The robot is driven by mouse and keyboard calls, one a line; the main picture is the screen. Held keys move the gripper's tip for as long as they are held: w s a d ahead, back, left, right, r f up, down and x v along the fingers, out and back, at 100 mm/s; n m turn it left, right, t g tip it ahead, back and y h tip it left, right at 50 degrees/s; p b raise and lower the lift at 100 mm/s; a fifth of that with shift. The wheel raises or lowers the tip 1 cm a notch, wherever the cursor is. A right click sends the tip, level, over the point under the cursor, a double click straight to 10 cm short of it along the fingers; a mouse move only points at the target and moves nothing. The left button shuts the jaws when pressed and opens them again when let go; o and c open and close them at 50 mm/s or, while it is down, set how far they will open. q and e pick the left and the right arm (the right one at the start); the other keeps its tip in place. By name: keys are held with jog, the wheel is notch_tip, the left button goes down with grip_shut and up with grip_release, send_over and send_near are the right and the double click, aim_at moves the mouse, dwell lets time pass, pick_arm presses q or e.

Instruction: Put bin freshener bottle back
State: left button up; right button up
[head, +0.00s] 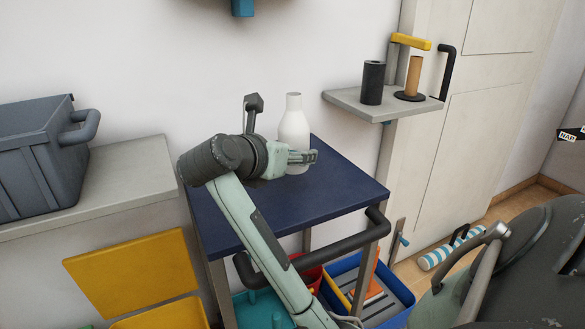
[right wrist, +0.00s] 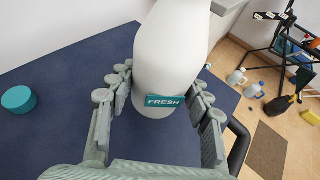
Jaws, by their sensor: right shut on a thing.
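The bin freshener bottle is a white bottle (head: 294,124) with a narrow neck, upright at the blue top of a cart (head: 245,222) in the head view. In the right wrist view, the white bottle (right wrist: 172,50) fills the middle and shows a teal "FRESH" label. My right gripper (head: 300,157) is shut on its lower body, with fingers on both sides in the right wrist view (right wrist: 160,105). I cannot tell whether its base touches the blue top. A round teal piece (right wrist: 18,99) lies on the blue top in the right wrist view. My left gripper is not in view.
A grey shelf (head: 345,97) at right holds a black cylinder (head: 373,82) and a tan roll (head: 415,75). A grey crate (head: 40,160) stands on the left ledge. A black handle bar (head: 330,258) edges the cart. The cart's front top is clear.

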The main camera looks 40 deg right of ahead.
aim_at(293, 169)
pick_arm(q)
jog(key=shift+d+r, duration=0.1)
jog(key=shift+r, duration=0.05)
pick_arm(e)
jog(key=shift+f, duration=1.9)
jog(key=shift+f, duration=0.1)
jog(key=shift+f, duration=0.1)
jog(key=o, duration=1.2)
jog(key=shift+c, duration=0.2)
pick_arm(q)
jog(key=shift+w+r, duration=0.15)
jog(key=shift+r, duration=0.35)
pick_arm(e)
jog(key=shift+r, duration=0.2)
